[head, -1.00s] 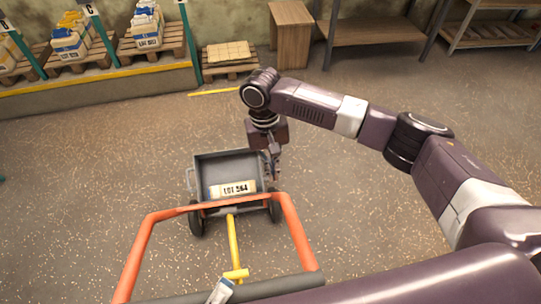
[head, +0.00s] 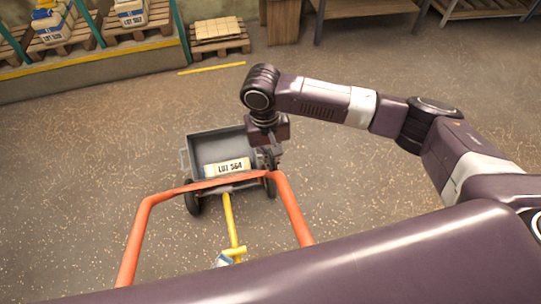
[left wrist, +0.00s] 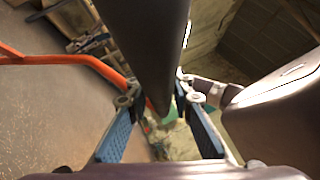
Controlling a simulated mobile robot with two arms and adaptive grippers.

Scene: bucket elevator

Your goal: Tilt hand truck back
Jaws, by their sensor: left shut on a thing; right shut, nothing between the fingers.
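The hand truck has an orange tube frame (head: 213,184), a yellow centre bar (head: 230,215) and black wheels (head: 193,203). A grey open bin (head: 216,147) is at its far end, with a box labelled LOT 564 (head: 227,169) in it. In the left wrist view my left gripper (left wrist: 160,100) is shut on the truck's black handle bar (left wrist: 146,45), between its blue fingers. In the head view my own arm hides the handle. My right gripper (head: 271,158) is shut and empty, pointing down at the bin's right side; I cannot tell if it touches.
A pallet with flat packages (head: 218,29) and a raised ledge with loaded pallets (head: 75,62) stand at the back left. Shelving (head: 370,8) is along the back. The floor around the truck is open, with a yellow line (head: 211,68) behind it.

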